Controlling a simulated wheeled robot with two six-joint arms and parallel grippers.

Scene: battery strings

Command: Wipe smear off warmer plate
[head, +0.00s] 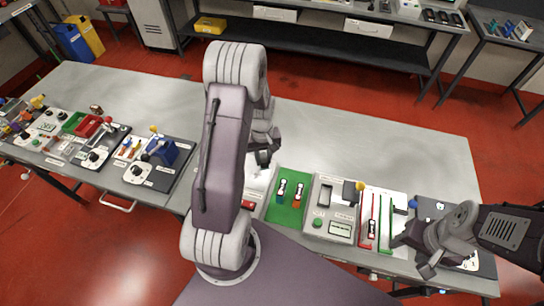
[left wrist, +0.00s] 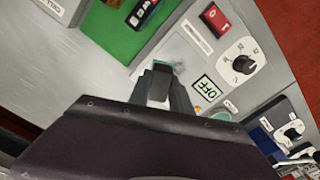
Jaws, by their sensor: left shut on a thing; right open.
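My left gripper (head: 263,160) reaches down over the station left of the green mat. In the left wrist view its fingers (left wrist: 158,84) are shut on a small white and teal thing, mostly hidden between them; I cannot tell exactly what it is. The fingertips are at the warmer plate (left wrist: 190,58), a pale grey surface; I cannot tell if the held thing touches it. A faint grey smear (left wrist: 178,42) shows just beyond the fingertips. My right gripper (head: 428,262) is open and empty at the right end of the table.
Beside the plate are a red switch (left wrist: 215,18), a black dial (left wrist: 244,64) and an "OFF" display (left wrist: 204,90). The green mat (head: 285,213) holds batteries. Other panels stand along the near table edge. The table's far half (head: 350,140) is clear.

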